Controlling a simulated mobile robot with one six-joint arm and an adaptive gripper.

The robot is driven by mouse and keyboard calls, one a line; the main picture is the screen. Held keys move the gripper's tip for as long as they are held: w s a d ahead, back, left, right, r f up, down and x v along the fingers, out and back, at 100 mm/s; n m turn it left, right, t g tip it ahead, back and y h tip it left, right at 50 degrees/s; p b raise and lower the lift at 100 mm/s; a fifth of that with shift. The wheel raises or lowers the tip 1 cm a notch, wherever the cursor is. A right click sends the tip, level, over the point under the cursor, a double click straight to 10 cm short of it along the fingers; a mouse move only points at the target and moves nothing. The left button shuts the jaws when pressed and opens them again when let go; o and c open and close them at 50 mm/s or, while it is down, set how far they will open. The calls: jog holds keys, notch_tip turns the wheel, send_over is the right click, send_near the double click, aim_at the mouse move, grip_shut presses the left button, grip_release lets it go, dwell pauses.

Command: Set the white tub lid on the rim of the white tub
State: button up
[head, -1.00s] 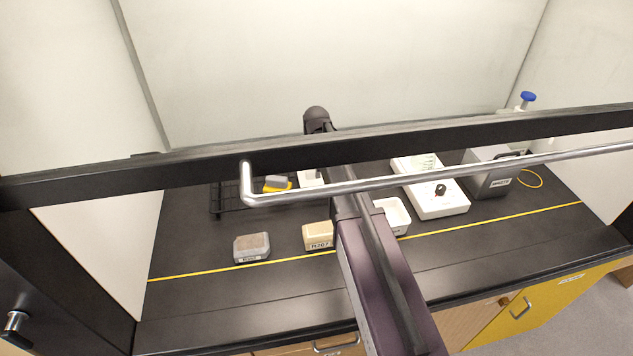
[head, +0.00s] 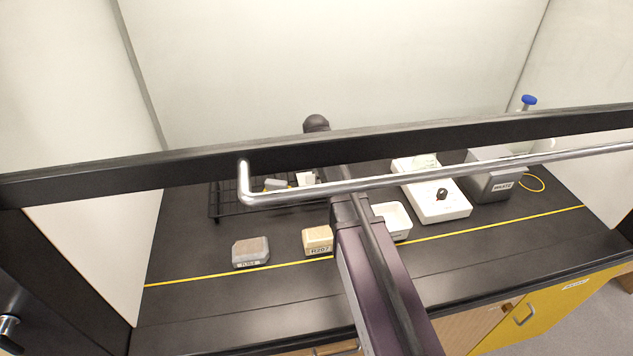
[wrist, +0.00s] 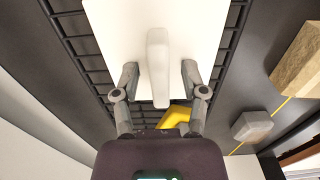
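The white tub lid (wrist: 115,30), a flat white plate with a raised bar handle (wrist: 158,65), lies over the black wire rack in the wrist view. In the head view a white piece, likely the lid (head: 306,178), shows at the rack, partly hidden by the hood's bar. My gripper (wrist: 159,76) is open, its two fingers on either side of the handle with a gap at each side. In the head view it is hidden behind the black sash. The white tub (head: 397,234) stands open on the bench, right of my arm.
The wire rack (head: 228,211) also holds a yellow item (wrist: 177,116). A grey block (head: 251,252) and a tan block (head: 318,240) sit by the yellow line. A white device (head: 444,212) and grey box (head: 492,184) stand right. The sash (head: 120,174) and bar (head: 450,174) cross above.

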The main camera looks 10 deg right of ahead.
grip_shut()
jog(key=shift+r, duration=0.1)
notch_tip(320, 180, up, 3)
jog(key=p, duration=0.3)
jog(key=shift+r, duration=0.1)
jog(key=s+d+r+p, duration=0.1)
jog(key=s+d+p, duration=0.1)
jog(key=s, duration=1.3)
jog(key=shift+s+d+r, duration=0.3)
jog(key=shift+s+d, duration=0.05)
jog(key=shift+d, duration=0.2)
jog(key=shift+c, duration=2.4)
grip_release()
jog(key=shift+s, duration=0.1)
grip_shut()
